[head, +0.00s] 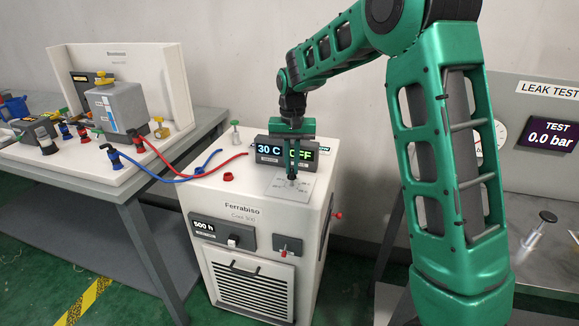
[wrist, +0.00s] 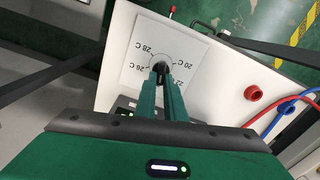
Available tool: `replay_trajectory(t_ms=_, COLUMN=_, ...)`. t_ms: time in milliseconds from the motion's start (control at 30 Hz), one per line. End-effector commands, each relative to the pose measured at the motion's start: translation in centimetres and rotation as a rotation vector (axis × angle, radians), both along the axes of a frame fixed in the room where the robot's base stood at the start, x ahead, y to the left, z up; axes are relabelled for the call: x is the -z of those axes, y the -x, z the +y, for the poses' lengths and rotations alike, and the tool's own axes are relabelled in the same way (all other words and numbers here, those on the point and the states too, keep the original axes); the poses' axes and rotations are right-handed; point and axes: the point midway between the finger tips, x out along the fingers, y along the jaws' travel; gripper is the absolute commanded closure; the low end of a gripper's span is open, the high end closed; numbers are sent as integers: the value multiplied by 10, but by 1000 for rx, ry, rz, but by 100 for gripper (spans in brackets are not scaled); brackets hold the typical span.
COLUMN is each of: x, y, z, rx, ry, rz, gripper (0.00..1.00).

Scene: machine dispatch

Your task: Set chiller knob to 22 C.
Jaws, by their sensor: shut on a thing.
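The chiller (head: 245,215) is a white cabinet marked Ferrabiso. Its top display (head: 270,150) reads 30 C and OFF, partly covered by my gripper. In front of the display lies a pale dial plate (head: 303,186); in the wrist view the plate (wrist: 140,58) shows marks 20 C, 26 C and 28 C, with another mark partly hidden. The dark chiller knob (wrist: 160,66) stands at the plate's middle, mostly covered by my fingers. My gripper (head: 291,178) points down from above and is shut on the knob. I cannot tell where the knob points.
Red and blue hoses (head: 190,178) run from the chiller top to the left bench (head: 140,180). A red port (head: 228,177) and a green-topped valve (head: 235,133) stand left of the dial. A leak test panel (head: 545,135) is at the right.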

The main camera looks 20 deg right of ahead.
Motion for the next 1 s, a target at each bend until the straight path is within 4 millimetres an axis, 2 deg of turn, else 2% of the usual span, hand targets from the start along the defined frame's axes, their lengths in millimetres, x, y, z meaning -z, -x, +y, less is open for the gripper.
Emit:
replay_trajectory(t_ms=33, x=-3, y=-5, z=2, rx=-44, ry=-2, rz=-15, gripper=100)
replay_trajectory(t_ms=600, x=-3, y=-4, z=6, rx=-562, ry=1, rz=-13, gripper=100)
replay_trajectory(t_ms=1000, x=-2, y=-4, z=7, rx=-771, ry=2, rz=-12, gripper=100)
